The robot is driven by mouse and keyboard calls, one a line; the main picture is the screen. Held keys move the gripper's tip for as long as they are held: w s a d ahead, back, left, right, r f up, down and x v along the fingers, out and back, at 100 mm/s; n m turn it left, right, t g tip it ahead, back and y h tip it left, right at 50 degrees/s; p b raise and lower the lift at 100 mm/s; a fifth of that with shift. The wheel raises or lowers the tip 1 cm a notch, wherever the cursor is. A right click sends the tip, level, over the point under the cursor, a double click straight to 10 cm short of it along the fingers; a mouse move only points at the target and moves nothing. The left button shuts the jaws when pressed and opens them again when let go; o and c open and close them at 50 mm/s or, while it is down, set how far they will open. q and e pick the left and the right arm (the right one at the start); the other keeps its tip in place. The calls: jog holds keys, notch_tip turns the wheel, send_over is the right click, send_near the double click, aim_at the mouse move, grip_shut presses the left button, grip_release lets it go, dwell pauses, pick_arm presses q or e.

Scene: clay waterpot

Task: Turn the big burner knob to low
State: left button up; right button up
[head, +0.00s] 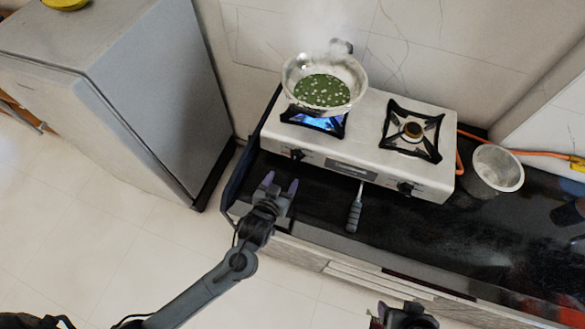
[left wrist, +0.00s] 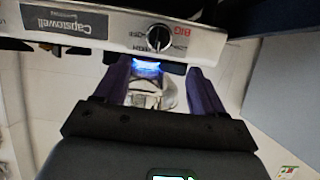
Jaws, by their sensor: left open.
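The big burner knob (left wrist: 158,38) is a dark round knob on the stove's front panel, with red "BIG" lettering beside it in the left wrist view. It also shows at the left of the stove front in the head view (head: 297,154). Its light pointer mark looks roughly vertical in the wrist view; the setting is too small to read. My left gripper (head: 280,183) is open and empty, just in front of and below the knob, apart from it. Its two purple fingers (left wrist: 160,82) point toward the panel. My right gripper (head: 400,315) is partly cut off at the bottom edge.
A steaming pan (head: 349,76) of green food stands over the lit left burner. The right burner (head: 413,130) is bare. A grey-handled utensil (head: 354,211) lies before the stove, and a metal pot (head: 497,169) stands right. A fridge (head: 160,90) is at left.

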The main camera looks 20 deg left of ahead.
aim_at(295, 159)
pick_arm(q)
jog(key=x, duration=0.4)
jog(key=b+x, duration=0.1)
jog(key=x, duration=0.7)
jog(key=shift+w+r+b, duration=0.1)
jog(key=shift+r+b, duration=0.2)
jog(key=shift+b, duration=0.1)
pick_arm(e)
notch_tip(295, 159, down, 3)
jog(key=shift+r, duration=0.2)
pick_arm(q)
jog(key=shift+c, duration=0.3)
jog(key=c, duration=1)
pick_arm(e)
jog(key=shift+a, duration=0.1)
